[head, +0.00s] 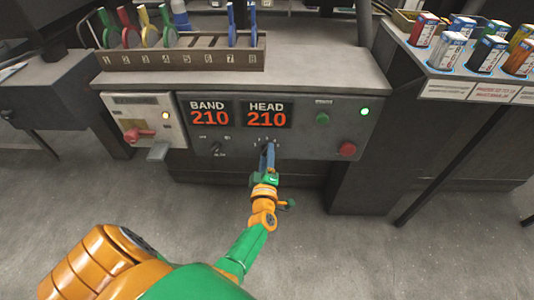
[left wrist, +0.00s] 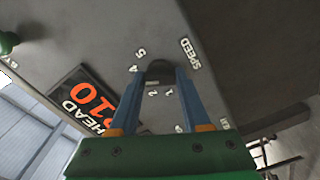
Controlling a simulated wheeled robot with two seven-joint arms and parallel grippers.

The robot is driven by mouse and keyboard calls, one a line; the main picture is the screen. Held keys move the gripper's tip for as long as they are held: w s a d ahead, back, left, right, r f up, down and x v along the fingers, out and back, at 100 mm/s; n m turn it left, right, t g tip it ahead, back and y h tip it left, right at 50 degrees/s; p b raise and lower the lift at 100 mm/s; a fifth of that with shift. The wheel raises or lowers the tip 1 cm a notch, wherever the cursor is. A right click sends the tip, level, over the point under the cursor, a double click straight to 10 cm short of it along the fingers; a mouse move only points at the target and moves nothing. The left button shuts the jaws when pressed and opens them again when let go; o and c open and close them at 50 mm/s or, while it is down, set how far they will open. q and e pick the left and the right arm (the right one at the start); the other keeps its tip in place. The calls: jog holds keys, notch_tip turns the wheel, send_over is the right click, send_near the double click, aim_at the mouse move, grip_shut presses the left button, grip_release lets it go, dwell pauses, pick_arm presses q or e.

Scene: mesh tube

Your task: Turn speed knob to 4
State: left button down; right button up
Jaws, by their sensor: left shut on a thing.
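The dark speed knob (left wrist: 159,70) sits on the grey control panel (head: 315,128). In the left wrist view the word SPEED and the numbers 1, 2, 4 and 5 show around it. The fingers of my left gripper (head: 268,150) reach the panel below the HEAD display. In the left wrist view the gripper (left wrist: 160,78) has its two blue fingertips on either side of the knob, shut on it. In the head view the fingers mostly cover the knob. I cannot tell which number it points to. My right gripper is out of view.
Displays read BAND 210 (head: 209,113) and HEAD 210 (head: 266,114). A black knob (head: 216,148) is left of my gripper. A green button (head: 322,118), a red button (head: 347,149) and a red handle (head: 138,134) are also on the front. A numbered rack (head: 180,60) stands above.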

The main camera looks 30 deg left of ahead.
pick_arm(q)
jog(key=shift+a+r+m, duration=0.1)
jog(key=shift+m, duration=1)
jog(key=shift+c, duration=1.8)
grip_release()
jog(key=shift+p, duration=0.3)
jog(key=p+v, duration=0.2)
jog(key=v, duration=0.5)
jog(key=shift+p, duration=0.35)
